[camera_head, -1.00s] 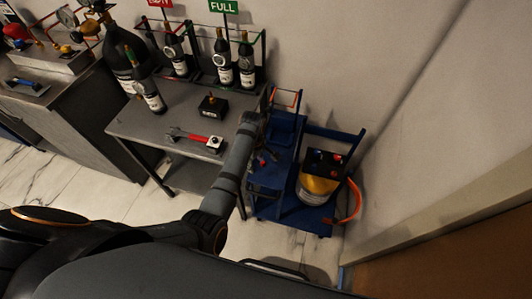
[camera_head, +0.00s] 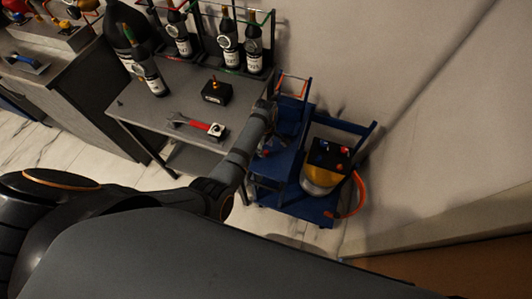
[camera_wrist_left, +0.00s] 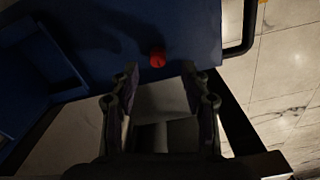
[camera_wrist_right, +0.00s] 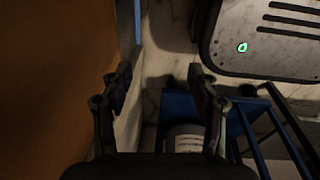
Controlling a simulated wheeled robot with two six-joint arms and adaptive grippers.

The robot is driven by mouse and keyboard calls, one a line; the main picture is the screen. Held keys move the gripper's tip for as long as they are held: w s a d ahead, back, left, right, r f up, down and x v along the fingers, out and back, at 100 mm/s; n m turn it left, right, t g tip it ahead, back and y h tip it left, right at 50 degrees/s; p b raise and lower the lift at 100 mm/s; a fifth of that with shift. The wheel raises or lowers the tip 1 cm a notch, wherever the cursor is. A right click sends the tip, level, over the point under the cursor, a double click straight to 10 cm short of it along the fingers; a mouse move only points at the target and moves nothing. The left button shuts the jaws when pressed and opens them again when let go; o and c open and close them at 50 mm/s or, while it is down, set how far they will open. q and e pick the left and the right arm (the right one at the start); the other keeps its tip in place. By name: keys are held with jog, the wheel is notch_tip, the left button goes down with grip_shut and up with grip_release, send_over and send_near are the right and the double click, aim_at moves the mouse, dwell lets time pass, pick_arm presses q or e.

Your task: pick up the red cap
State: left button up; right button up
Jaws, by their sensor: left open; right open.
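The red cap (camera_wrist_left: 157,56) is small and round and sits on a flat blue surface (camera_wrist_left: 185,25) in the left wrist view. My left gripper (camera_wrist_left: 163,84) is open and empty. Its fingertips lie just below the cap in that view, apart from it, with the cap roughly ahead of the gap. In the head view my left gripper (camera_head: 272,148) is over the blue trolley (camera_head: 290,205), and I cannot make out the cap clearly there. My right gripper (camera_wrist_right: 158,78) is open and empty in its wrist view and does not show in the head view.
A yellow tank (camera_head: 322,182) with a black top stands on the trolley's right, with an orange hose (camera_head: 360,195) beside it. A grey bench (camera_head: 165,110) with bottles, a black box (camera_head: 216,92) and a red-handled tool (camera_head: 205,127) is to the left. A wall closes the right side.

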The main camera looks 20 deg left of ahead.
aim_at(266, 152)
pick_arm(q)
jog(key=f, duration=0.3)
jog(key=shift+w+f, duration=0.2)
jog(key=shift+f, duration=0.2)
jog(key=shift+d+r, duration=0.1)
jog(key=c, duration=0.9)
